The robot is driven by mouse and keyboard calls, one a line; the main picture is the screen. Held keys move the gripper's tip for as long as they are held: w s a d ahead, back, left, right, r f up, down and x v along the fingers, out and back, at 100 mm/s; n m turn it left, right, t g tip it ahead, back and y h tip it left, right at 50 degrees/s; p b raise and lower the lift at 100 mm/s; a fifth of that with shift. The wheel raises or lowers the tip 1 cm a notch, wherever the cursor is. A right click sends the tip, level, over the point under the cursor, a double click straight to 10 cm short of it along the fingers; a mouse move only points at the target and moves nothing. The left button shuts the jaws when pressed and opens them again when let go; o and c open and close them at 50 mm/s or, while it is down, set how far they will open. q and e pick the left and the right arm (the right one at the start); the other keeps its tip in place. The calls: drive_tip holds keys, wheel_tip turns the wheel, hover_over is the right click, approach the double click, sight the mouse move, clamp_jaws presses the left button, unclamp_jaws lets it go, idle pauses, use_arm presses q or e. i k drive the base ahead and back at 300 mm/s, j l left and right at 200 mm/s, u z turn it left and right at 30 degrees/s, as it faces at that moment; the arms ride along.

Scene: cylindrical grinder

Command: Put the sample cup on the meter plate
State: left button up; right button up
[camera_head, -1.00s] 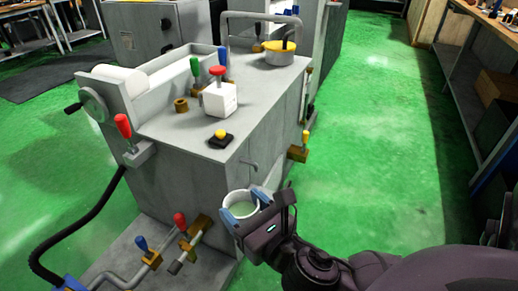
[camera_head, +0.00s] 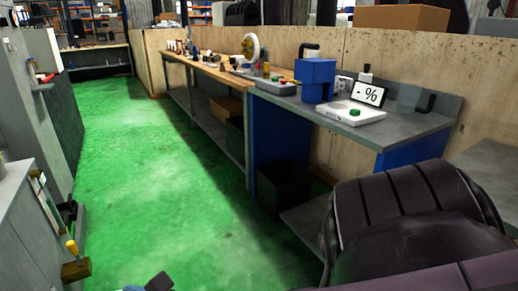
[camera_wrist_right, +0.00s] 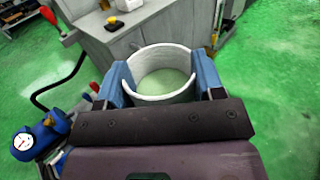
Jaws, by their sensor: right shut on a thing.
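The white sample cup (camera_wrist_right: 165,97) is upright between the two blue fingers of my right gripper (camera_wrist_right: 163,82) in the right wrist view. The gripper is shut on it. The cup's inside looks pale green. In the head view only a small tip of my right gripper (camera_head: 148,286) shows at the bottom edge, and the cup is out of frame. The meter is a white low unit with a "%" display (camera_head: 370,94) on the grey bench at right. Its flat white plate (camera_head: 338,111) has a green round piece on it. My left gripper is not in view.
A blue box (camera_head: 318,78) stands left of the meter on the bench (camera_head: 415,128). A grey tray (camera_head: 275,87) lies further left. A dark bin (camera_head: 284,185) is under the bench. The green floor (camera_head: 150,190) is open.

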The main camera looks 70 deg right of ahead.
sight(338, 106)
drive_tip(key=z, duration=1.2)
drive_tip(key=i+z, duration=0.1)
drive_tip(key=z, duration=0.4)
drive_tip(key=i+z, duration=0.1)
drive_tip(key=z, duration=0.4)
drive_tip(key=i+j, duration=0.25)
drive_tip(key=i, duration=0.15)
drive_tip(key=i+j, duration=0.3)
drive_tip(key=i, duration=0.1)
